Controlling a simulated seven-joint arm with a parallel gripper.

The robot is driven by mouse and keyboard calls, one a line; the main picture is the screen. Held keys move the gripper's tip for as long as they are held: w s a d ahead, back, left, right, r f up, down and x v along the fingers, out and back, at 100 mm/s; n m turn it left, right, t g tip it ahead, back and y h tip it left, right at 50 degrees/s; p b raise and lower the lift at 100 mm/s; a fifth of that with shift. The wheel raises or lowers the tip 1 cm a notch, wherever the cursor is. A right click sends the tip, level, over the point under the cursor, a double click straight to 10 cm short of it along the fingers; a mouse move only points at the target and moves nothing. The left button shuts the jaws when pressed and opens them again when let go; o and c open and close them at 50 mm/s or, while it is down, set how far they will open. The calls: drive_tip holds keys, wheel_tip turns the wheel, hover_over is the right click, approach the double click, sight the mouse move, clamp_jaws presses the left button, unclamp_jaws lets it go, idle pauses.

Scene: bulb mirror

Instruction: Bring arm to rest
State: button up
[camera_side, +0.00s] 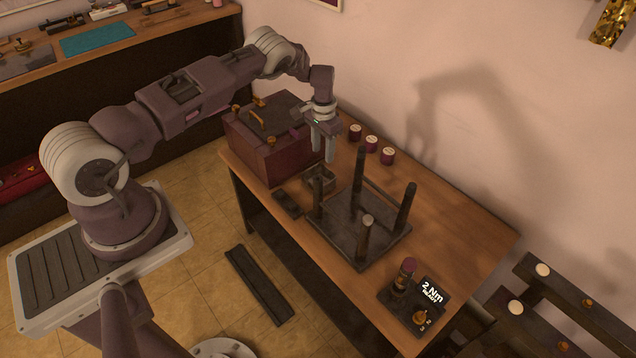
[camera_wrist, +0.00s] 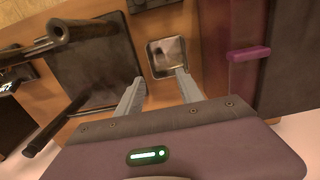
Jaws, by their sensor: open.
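My gripper (camera_side: 323,158) hangs over the wooden table (camera_side: 450,235), pointing down, between the dark red box and the upturned dark stand with upright legs. Its two fingers are apart and nothing is between them. In the wrist view my gripper (camera_wrist: 158,85) also shows two spread, empty fingers. A small square metal tray (camera_side: 318,187) lies on the table below the fingers. It also shows in the wrist view (camera_wrist: 152,62), just past the fingertips. I cannot tell exactly how high the fingertips are above it.
The dark red box (camera_side: 265,155) stands left of my gripper. The stand's base (camera_side: 372,238) has several upright legs. Several small round-topped jars (camera_side: 371,143) line the back edge.

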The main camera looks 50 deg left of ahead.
drive_tip(key=shift+r, duration=1.55)
drive_tip(key=d+r+n+t, duration=0.1)
drive_tip(key=d+r, duration=0.1)
drive_tip(key=r, duration=0.8)
drive_tip(key=d+r+t, duration=0.1)
drive_tip(key=d+r, duration=0.2)
drive_tip(key=r, duration=0.7)
drive_tip(key=s+d+r+h, duration=0.1)
drive_tip(key=s+d+r, duration=0.25)
drive_tip(key=r, duration=0.25)
drive_tip(key=s+d+r, duration=0.2)
drive_tip(key=s+r, duration=0.2)
drive_tip(key=r, duration=0.3)
drive_tip(key=s+d+r+t, duration=0.1)
drive_tip(key=s+d+r, duration=0.25)
drive_tip(key=s, duration=0.25)
drive_tip(key=s+d+r+t, duration=0.1)
drive_tip(key=s+d+r, duration=0.1)
drive_tip(key=s+r, duration=0.3)
drive_tip(key=s+d+f+m+t+y, duration=0.1)
drive_tip(key=s+d+f, duration=0.2)
drive_tip(key=s, duration=1.6)
drive_tip(key=shift+t, duration=0.3)
